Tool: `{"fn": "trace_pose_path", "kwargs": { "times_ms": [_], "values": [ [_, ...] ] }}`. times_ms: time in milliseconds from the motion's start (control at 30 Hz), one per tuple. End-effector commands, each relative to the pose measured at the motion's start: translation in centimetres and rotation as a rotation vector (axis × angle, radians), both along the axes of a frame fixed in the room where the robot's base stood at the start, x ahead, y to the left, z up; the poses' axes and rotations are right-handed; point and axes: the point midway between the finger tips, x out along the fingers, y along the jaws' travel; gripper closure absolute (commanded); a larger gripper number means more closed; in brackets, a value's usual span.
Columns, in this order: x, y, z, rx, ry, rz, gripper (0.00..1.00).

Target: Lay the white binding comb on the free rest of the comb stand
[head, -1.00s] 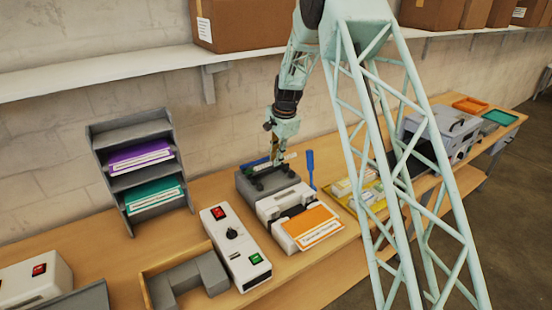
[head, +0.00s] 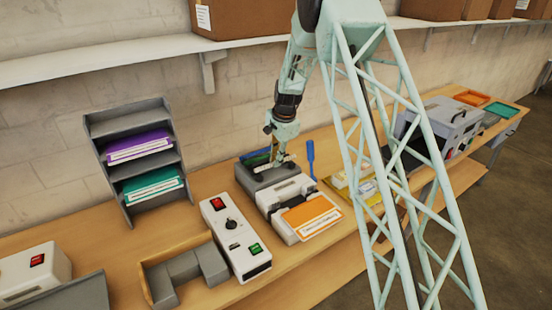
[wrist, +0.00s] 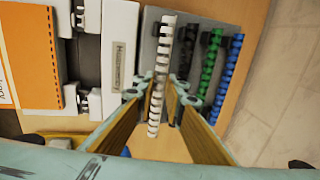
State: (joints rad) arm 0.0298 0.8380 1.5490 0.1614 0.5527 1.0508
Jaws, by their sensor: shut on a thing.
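My gripper (wrist: 161,100) is shut on the white binding comb (wrist: 166,42), which runs between the fingertips and up the wrist view. The grey comb stand (wrist: 148,22) lies below it. A green comb (wrist: 208,64) and a blue comb (wrist: 230,72) lie on the stand to the right.
A white binding machine (head: 285,192) with an orange booklet (head: 311,215) stands in front of the stand. A blue-handled tool (head: 311,158) stands upright to the right. A white control box (head: 235,240) and a grey shelf rack (head: 137,160) are to the left.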

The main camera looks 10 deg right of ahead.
Motion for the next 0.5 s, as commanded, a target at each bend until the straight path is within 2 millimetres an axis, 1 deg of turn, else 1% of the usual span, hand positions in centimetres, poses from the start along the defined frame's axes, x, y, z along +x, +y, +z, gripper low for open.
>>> {"fn": "trace_pose_path", "kwargs": {
  "times_ms": [33,200,500],
  "values": [
    [0.0,0.0,-0.4,0.000,0.001,0.000,0.97],
    [0.0,0.0,-1.3,0.001,0.001,0.000,0.97],
    [0.0,0.0,-2.0,0.000,0.000,0.000,0.97]
  ]
}}
